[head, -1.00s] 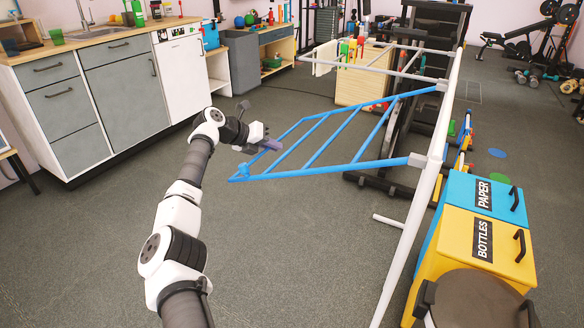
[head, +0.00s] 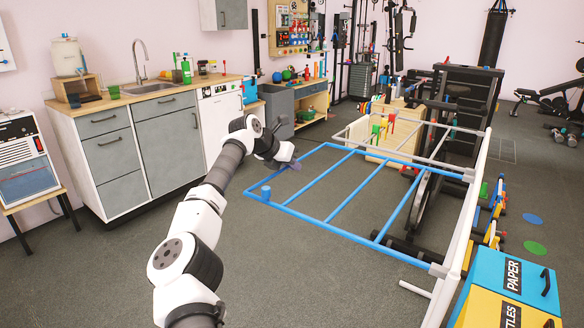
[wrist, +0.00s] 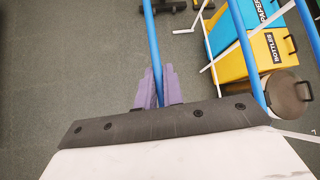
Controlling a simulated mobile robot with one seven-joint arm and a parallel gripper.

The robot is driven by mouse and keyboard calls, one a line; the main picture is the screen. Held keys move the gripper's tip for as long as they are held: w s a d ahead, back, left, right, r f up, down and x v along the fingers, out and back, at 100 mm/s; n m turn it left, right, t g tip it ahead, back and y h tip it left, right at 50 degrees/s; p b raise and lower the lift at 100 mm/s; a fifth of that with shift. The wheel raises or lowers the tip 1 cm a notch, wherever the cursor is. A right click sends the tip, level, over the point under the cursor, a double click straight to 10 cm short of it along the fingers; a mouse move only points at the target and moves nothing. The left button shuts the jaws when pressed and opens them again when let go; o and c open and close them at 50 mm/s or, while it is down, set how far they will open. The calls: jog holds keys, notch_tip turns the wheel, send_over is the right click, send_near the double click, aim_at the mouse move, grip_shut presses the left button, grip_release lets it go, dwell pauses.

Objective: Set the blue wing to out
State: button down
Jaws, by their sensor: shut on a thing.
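The blue wing (head: 327,217) is a frame of blue bars on a white drying rack (head: 462,240). In the head view it reaches out to the left from the rack's upright and looks roughly level. A short blue peg (head: 266,192) stands at its near left corner. My gripper (head: 295,166) is at the wing's outer left bar. In the wrist view, its purple fingers (wrist: 159,88) are shut on a blue bar (wrist: 153,50) that passes between them.
Yellow and blue bins marked PAPER and BOTTLES (head: 505,285) stand at the lower right by the rack. Kitchen cabinets (head: 115,165) line the left. A wooden box and gym gear are behind the wing. Grey floor in front is clear.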

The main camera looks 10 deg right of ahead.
jog(key=c, duration=1.5)
grip_release()
jog(key=b+v, duration=0.1)
jog(key=v, duration=1.2)
jog(key=shift+s+a+r+b, duration=0.15)
jog(key=shift+a+r+b, duration=0.1)
jog(key=shift+a+b, duration=0.1)
